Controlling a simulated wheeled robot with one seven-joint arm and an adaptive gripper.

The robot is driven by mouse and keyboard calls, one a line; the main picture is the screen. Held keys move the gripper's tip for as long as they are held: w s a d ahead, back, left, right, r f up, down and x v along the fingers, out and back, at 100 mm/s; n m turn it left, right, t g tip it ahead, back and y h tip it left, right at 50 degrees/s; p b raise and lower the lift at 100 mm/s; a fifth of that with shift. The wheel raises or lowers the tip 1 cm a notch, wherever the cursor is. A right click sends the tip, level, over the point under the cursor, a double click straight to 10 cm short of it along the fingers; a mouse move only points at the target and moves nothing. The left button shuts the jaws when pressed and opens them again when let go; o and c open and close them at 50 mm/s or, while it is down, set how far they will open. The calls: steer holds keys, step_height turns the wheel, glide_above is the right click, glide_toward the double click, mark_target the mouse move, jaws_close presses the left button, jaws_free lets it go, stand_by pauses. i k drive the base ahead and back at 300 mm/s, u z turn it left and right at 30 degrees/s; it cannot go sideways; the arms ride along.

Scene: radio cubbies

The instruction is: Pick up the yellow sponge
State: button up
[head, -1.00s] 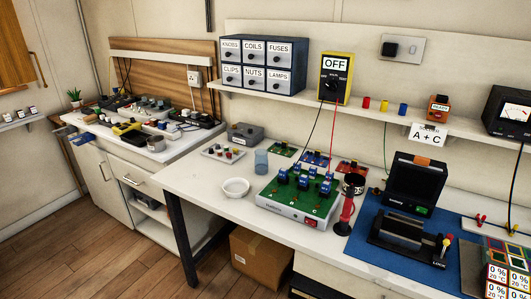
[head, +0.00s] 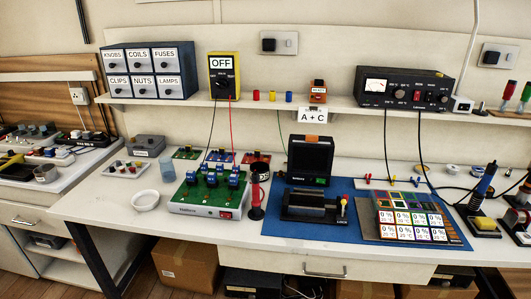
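A small yellow pad, which looks like the yellow sponge (head: 485,223), sits on a dark base at the right end of the workbench. It is in front of a blue-handled soldering iron (head: 485,180) standing in a holder. The pad is small in the head view, so its details are hard to tell. My gripper is not in view.
A blue mat (head: 290,226) holds a black device with a raised lid (head: 309,160) and a panel of coloured tiles (head: 412,219). A green circuit board unit (head: 208,193) and a white bowl (head: 145,201) stand left. The shelf carries a black power supply (head: 403,89).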

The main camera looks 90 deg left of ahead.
mark_target(486, 222)
steer(key=z, duration=0.35)
steer(key=i, duration=0.85)
steer(key=u, duration=2.45)
